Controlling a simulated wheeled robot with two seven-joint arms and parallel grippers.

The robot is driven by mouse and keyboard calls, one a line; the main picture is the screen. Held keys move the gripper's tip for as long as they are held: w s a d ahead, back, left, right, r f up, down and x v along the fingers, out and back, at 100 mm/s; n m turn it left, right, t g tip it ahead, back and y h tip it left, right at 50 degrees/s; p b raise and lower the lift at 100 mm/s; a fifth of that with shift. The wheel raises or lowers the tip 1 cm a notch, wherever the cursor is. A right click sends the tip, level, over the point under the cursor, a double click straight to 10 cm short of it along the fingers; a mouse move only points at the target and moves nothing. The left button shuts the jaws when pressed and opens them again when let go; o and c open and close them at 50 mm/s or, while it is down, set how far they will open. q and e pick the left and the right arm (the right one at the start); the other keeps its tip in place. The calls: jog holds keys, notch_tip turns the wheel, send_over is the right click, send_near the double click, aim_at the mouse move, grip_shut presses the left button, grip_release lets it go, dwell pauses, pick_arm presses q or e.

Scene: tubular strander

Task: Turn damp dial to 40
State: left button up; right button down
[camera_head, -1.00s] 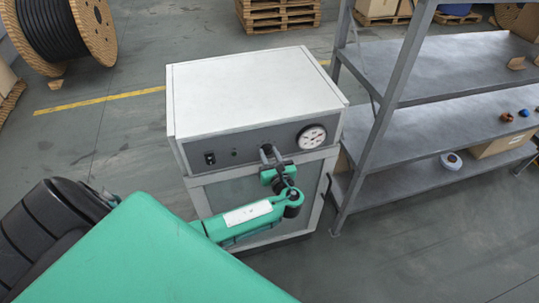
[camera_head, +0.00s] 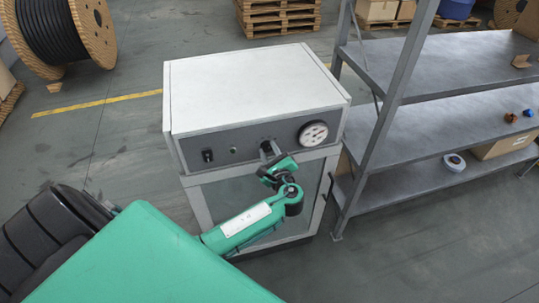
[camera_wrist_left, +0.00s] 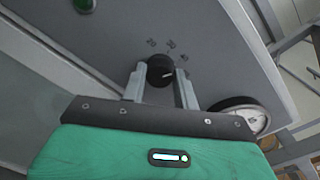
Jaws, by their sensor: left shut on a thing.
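The damp dial (camera_wrist_left: 160,71) is a dark round knob on the grey front panel of a white-topped cabinet (camera_head: 255,90). My right gripper is not in view.
A black switch (camera_head: 207,155) and a small indicator (camera_head: 233,150) sit left on the panel; a green lamp (camera_wrist_left: 84,5) shows in the wrist view. A metal shelf (camera_head: 430,130) stands close at the right. Open floor lies left of the cabinet.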

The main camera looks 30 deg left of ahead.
pick_arm(q)
jog(key=shift+n, duration=0.4)
jog(key=o, duration=1)
jog(key=shift+s+d+f+b, duration=0.1)
jog(key=shift+s+d+b, duration=0.1)
jog(key=shift+d+b, duration=0.15)
jog(key=b+v, duration=0.2)
jog(key=v, duration=0.4)
jog(key=b+v, duration=0.2)
jog(key=v, duration=0.5)
jog(key=shift+s+r, duration=0.15)
jog(key=shift+r, duration=0.1)
